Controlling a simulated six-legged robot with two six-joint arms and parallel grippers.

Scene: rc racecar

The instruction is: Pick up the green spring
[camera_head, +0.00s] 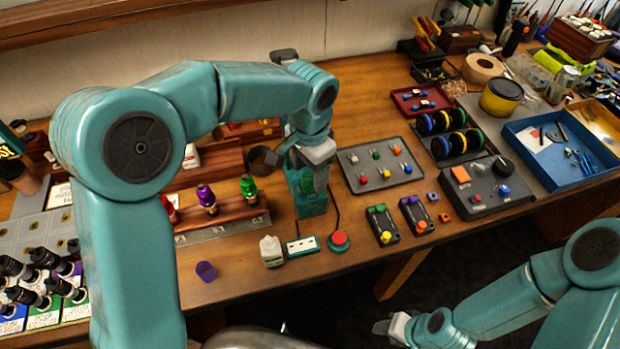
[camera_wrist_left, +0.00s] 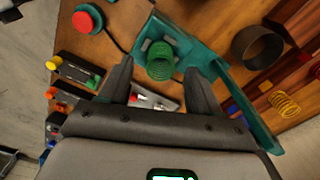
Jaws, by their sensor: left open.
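The green spring (camera_wrist_left: 159,60) shows in the left wrist view as an upright coil on a teal stand (camera_wrist_left: 215,75). In the head view the stand (camera_head: 311,206) is just below my left gripper, and a patch of green (camera_head: 308,181) shows there, partly hidden by the wrist. My left gripper (camera_wrist_left: 160,72) is open, with one finger on each side of the spring in the picture. I cannot tell whether the fingers touch it. My right gripper (camera_head: 398,327) is low at the right of the head view, and its jaws are not clear.
A dark cup-like ring (camera_head: 263,159) is beside the stand. A wooden rack (camera_head: 222,213) holds red, purple and green parts to the left. The table front is partly clear.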

